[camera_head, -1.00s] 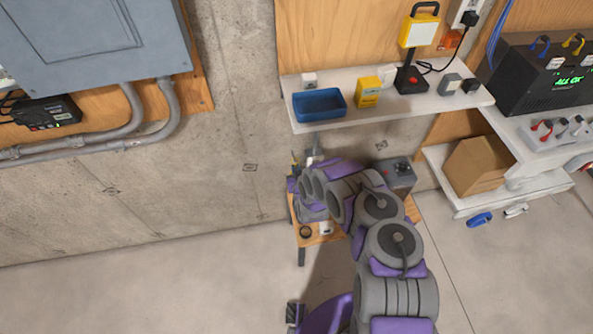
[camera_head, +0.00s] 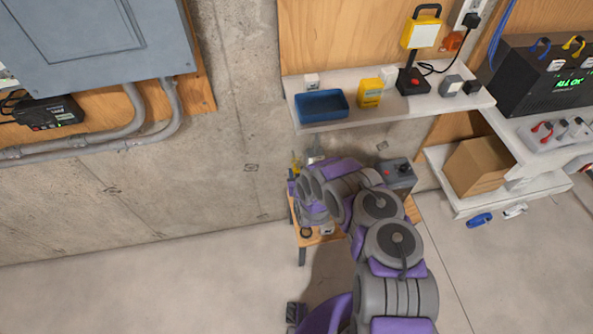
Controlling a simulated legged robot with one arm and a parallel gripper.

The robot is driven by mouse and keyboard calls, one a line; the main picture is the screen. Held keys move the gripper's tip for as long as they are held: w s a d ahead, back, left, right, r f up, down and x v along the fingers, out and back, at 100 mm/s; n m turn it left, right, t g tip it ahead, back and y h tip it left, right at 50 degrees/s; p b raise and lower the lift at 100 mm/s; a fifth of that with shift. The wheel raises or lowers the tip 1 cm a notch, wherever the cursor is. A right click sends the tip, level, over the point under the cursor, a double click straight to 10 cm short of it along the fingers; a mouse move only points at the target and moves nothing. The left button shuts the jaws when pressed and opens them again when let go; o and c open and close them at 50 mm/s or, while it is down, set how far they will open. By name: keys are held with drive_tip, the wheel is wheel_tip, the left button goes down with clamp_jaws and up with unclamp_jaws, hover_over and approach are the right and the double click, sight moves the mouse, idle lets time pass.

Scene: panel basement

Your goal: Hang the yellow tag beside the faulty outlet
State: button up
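My arm reaches up from the bottom of the head view and bends left over a small wooden stand (camera_head: 312,240) by the wall. My gripper (camera_head: 306,205) is at the arm's far end, mostly hidden by my own wrist links, so its fingers cannot be made out. A small yellow piece (camera_head: 295,168) shows just behind the wrist; I cannot tell whether it is the yellow tag or whether I hold it. A wall outlet (camera_head: 467,14) with a black plug in it is at the top right. Whether it is the faulty one cannot be told.
A white shelf (camera_head: 420,108) above my arm holds a blue tray (camera_head: 321,106), a yellow box (camera_head: 370,93) and a yellow work lamp (camera_head: 420,33). Bare concrete wall and floor lie left.

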drive_tip(key=p+v, duration=0.5)
drive_tip(key=v, duration=1.1)
drive_tip(key=shift+d, duration=0.25)
drive_tip(key=shift+w, duration=0.15)
drive_tip(key=w+d+r+m+g+h, duration=0.1)
drive_tip(key=w+d+r+g+h, duration=0.2)
drive_tip(key=d+r, duration=0.45)
drive_tip(key=w+d+r+m+g+h, duration=0.2)
drive_tip(key=w+d+r, duration=0.2)
drive_tip(key=r, duration=0.7)
drive_tip(key=s+d+r+m+g+y, duration=0.1)
drive_tip(key=s+d+r+g, duration=0.15)
drive_tip(key=s+r, duration=0.7)
drive_tip(key=s+d+r+g, duration=0.1)
drive_tip(key=s+r+g, duration=0.3)
drive_tip(key=s+r, duration=0.55)
drive_tip(key=s+r+g, duration=0.1)
drive_tip(key=s+r, duration=0.2)
drive_tip(key=s, duration=0.4)
drive_tip(key=s+r+g, duration=0.1)
drive_tip(key=s+r, duration=0.2)
drive_tip(key=s, duration=0.5)
drive_tip(key=s+r+n+g, duration=0.1)
drive_tip(key=s+r, duration=0.3)
drive_tip(key=s, duration=0.4)
drive_tip(key=shift+g+y, duration=0.3)
drive_tip(key=shift+g, duration=0.25)
